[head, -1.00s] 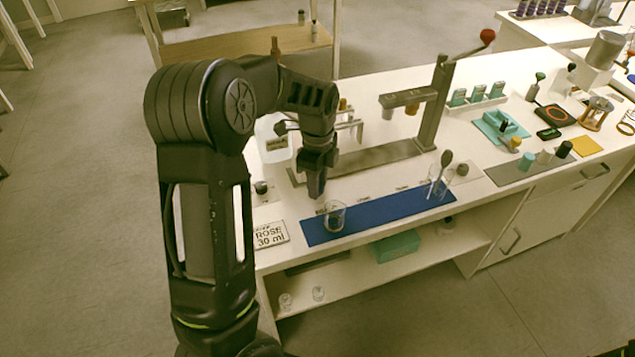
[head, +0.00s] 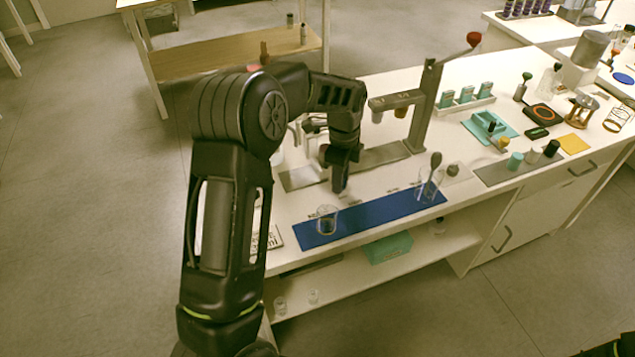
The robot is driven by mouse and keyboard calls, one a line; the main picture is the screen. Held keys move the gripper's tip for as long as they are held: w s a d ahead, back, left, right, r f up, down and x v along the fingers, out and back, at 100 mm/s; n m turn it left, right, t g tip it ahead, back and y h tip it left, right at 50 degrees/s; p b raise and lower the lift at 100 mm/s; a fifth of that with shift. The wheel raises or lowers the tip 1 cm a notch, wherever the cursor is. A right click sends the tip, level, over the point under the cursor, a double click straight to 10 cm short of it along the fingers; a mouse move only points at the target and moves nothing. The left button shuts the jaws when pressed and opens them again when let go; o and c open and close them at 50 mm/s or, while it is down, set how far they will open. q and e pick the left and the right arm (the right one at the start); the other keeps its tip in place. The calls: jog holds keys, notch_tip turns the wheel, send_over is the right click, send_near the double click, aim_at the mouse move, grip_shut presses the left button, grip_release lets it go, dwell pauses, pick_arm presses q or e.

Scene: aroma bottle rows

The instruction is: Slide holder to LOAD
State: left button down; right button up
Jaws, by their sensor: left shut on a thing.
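The metal press (head: 424,110) stands at the back of the counter, with a red-knobbed lever and a long flat grey base (head: 385,155) running left from its post. My left gripper (head: 340,187) points down at the front edge of this base, left of the post, and is shut. The holder is mostly hidden behind the dark fingers and wrist; the gripper appears to be shut on its front part. No LOAD mark is readable at this size. My right gripper is out of view.
A blue mat (head: 370,222) lies in front of the base, with a glass beaker (head: 327,224) near its left end, close to my gripper. A glass with a spoon (head: 430,180) stands at its right end. Teal boxes (head: 466,96) stand right of the press.

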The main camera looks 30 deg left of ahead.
pick_arm(q)
jog(key=shift+w+d, duration=0.4)
jog(key=shift+w, duration=0.25)
jog(key=shift+w+d, duration=0.4)
jog(key=shift+w, duration=0.2)
jog(key=c, duration=1.1)
grip_release()
jog(key=shift+s, duration=0.1)
notch_tip(320, 180, up, 8)
jog(key=shift+f, duration=0.15)
